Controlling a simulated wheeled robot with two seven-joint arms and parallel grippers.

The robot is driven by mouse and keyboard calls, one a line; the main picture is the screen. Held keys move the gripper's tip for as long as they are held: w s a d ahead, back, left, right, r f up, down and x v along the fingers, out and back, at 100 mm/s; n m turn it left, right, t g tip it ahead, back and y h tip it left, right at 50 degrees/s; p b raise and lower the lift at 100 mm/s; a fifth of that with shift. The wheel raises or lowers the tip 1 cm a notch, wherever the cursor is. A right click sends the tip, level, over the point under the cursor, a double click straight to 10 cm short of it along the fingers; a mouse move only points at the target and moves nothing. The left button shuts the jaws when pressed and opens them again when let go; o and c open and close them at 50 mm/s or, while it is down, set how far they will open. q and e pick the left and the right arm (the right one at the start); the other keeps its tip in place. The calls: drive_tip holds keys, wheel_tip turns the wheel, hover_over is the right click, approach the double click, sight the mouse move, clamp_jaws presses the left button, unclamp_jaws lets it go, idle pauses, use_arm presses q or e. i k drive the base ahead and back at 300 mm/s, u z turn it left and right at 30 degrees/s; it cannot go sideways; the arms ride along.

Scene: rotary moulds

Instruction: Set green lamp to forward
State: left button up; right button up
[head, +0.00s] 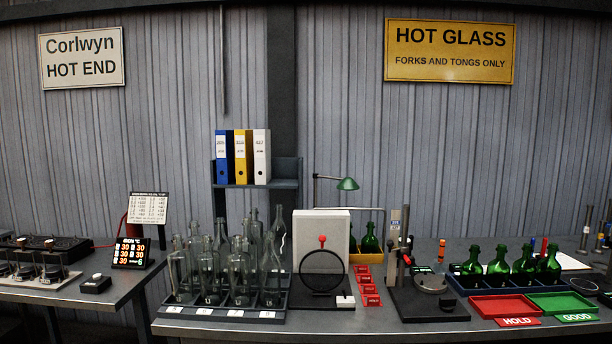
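The green lamp (347,184) is a small green shade at the end of a thin metal arm. The arm bends over at the top of a thin upright behind the white panel, near the middle of the head view. The shade hangs at the right end of the arm, above several green bottles. The lamp's base is hidden behind the white panel. Neither of my grippers is in view.
A white panel (321,237) with a black ring stands in front of the lamp post. A rack of clear bottles (196,308) is left of it. Right are a dark stand (428,306), red tray (505,305) and green tray (561,302). A gap separates the two tables.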

sight(347, 184)
drive_tip(key=u, duration=0.4)
drive_tip(key=k, duration=0.5)
drive_tip(key=u, duration=0.9)
drive_tip(key=i, duration=0.8)
drive_tip(key=z, duration=0.45)
drive_tip(key=i, duration=0.7)
drive_tip(key=z, duration=0.75)
